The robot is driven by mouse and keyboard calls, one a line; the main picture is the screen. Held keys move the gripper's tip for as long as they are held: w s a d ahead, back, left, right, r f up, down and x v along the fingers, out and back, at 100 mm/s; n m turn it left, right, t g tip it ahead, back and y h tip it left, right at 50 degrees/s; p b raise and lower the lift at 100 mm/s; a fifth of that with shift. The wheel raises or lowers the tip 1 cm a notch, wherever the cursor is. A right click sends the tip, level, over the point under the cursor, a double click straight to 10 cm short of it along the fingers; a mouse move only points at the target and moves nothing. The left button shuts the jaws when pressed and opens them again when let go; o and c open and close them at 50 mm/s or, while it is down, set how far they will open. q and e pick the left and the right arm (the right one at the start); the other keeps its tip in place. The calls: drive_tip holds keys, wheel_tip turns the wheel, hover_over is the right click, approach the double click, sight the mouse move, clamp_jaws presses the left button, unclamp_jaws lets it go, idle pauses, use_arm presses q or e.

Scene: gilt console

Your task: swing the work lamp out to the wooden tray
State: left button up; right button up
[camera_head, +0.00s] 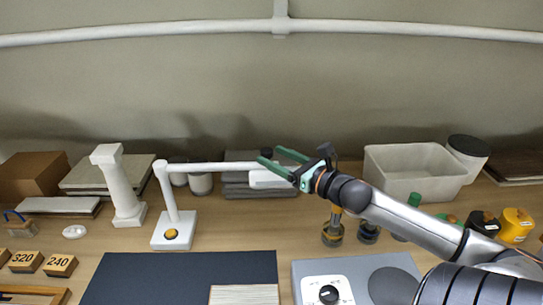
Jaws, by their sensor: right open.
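The white work lamp (173,212) stands on a square base with an orange knob, left of the middle. Its post leans slightly, and its arm reaches right, nearly level, to a white head (266,179). My right gripper (269,155) is open, its two green fingers pointing left at the lamp head. The fingers overlap the end of the lamp arm in the picture; I cannot tell whether they touch it. A wooden-edged tray (60,297) shows partly at the bottom left corner, cut off by the frame. My left gripper is not in view.
A dark mat (150,278) lies in front of the lamp. A white column (120,188) stands left of it. Blocks marked 320 and 240 (60,265) sit near the tray. A white bin (412,172) and several jars stand at right, around my right arm.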

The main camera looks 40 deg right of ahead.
drive_tip(key=shift+w, duration=0.85)
drive_tip(key=shift+a, duration=0.1)
clamp_jaws()
idle(0.9)
